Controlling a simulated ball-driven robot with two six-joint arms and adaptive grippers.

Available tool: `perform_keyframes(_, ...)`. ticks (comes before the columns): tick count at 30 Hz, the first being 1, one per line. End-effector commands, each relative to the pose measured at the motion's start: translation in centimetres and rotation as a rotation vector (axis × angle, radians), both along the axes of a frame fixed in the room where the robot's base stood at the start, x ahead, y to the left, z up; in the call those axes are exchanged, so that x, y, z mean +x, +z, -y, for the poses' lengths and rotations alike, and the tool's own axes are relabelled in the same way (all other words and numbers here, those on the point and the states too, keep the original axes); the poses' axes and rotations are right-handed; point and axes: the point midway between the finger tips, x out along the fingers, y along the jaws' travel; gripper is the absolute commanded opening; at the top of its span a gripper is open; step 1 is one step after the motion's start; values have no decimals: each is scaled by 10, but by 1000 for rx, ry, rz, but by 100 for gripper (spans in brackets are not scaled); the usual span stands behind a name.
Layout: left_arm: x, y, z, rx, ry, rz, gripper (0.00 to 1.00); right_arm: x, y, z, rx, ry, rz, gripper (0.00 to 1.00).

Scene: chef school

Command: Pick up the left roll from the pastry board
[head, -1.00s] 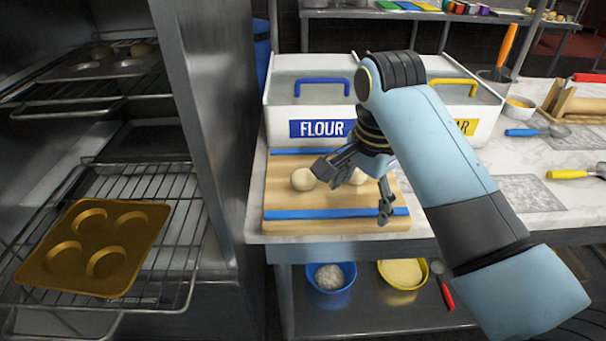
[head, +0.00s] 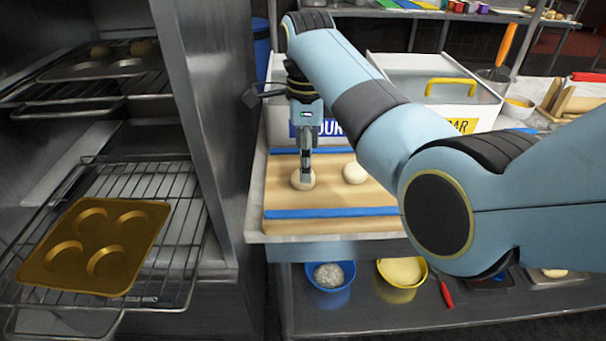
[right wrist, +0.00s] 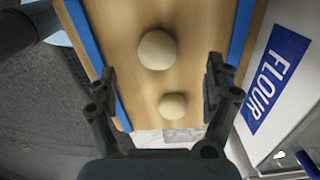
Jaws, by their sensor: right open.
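The left roll (head: 296,183) is a pale round dough ball on the wooden pastry board (head: 335,197). The right roll (head: 354,173) lies apart from it. My right gripper (head: 306,176) points down over the left roll, its fingers covering part of it. In the right wrist view, the gripper (right wrist: 160,78) is open and empty between its fingers. The left roll (right wrist: 157,49) is there the upper one, just beyond the line of the fingertips; the right roll (right wrist: 173,106) is lower. Whether a finger touches the left roll is unclear. My left gripper is out of view.
White bins stand behind the board; the flour bin (right wrist: 276,80) is close to the gripper. A steel oven rack with a golden tray (head: 95,246) is at left. Bowls (head: 331,275) sit on the shelf below. Blue strips (head: 330,212) cross the board.

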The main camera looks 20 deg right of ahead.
Motion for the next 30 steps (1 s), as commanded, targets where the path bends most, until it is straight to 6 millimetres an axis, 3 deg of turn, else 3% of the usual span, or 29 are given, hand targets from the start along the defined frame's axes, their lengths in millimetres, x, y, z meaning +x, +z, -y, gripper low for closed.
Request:
perform_keyframes(7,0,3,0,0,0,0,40,-3,-37,-3,0,1,-3,84)
perform_keyframes(16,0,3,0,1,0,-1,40,-2,-41,-3,0,1,-1,83)
perform_keyframes(30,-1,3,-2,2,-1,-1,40,-2,-41,-3,0,1,-1,24)
